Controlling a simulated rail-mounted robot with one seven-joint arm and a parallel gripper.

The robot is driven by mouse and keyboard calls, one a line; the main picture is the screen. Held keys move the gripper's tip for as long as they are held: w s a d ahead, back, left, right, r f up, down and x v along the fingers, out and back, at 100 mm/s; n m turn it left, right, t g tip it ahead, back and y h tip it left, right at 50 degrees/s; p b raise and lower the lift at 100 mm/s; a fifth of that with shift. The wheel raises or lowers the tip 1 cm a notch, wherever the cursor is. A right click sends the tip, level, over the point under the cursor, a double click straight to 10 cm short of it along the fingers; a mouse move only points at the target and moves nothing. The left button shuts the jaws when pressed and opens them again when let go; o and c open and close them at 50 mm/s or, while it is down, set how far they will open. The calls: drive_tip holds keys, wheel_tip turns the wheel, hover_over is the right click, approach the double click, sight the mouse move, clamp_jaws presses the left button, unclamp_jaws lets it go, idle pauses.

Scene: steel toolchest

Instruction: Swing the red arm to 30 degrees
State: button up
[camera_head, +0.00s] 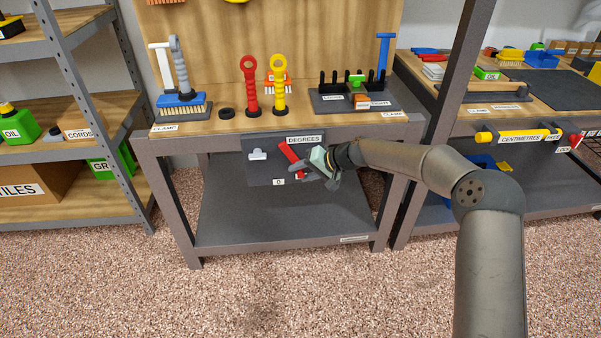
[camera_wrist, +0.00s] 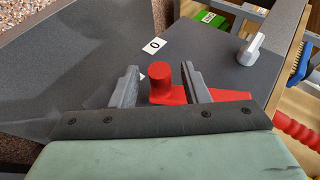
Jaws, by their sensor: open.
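The red arm (camera_head: 289,156) is on a dark panel (camera_head: 258,173) under the workbench top, below a "DEGREES" label (camera_head: 304,139). It slants down to the right in the head view. In the wrist view its round upright knob (camera_wrist: 159,78) stands between my fingers, and its flat bar (camera_wrist: 228,95) runs right behind one finger. My gripper (camera_wrist: 160,69) is open around the knob, with small visible gaps; contact cannot be told. A "0" label (camera_wrist: 154,46) lies just beyond the knob.
A light grey knob (camera_head: 258,155) sits left of the red arm, also seen in the wrist view (camera_wrist: 250,49). The bench top (camera_head: 205,127) above holds brushes, red and yellow ring-handled tools and a rack. A lower shelf (camera_head: 285,220) below is clear.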

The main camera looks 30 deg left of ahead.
drive_tip(key=p+v, duration=0.3)
drive_tip(key=v, duration=1.3)
drive_tip(key=shift+d, duration=0.2)
drive_tip(key=shift+r, duration=0.15)
drive_tip(key=s+d+r+m+h+p, duration=0.2)
drive_tip(key=s+d+r+h+p, duration=0.3)
drive_tip(key=s+d+r+p, duration=0.7)
drive_tip(key=s+d+r+m+t+h+p, duration=0.1)
drive_tip(key=s+d+r+h+p, duration=0.4)
drive_tip(key=s+d+r+p, duration=0.7)
drive_tip(key=s+d+r+m, duration=0.1)
drive_tip(key=s+d+r, duration=0.1)
drive_tip(key=s+d, duration=0.8)
drive_tip(key=shift+d+r, duration=0.15)
drive_tip(key=shift+r, duration=0.2)
drive_tip(key=shift+w, duration=0.1)
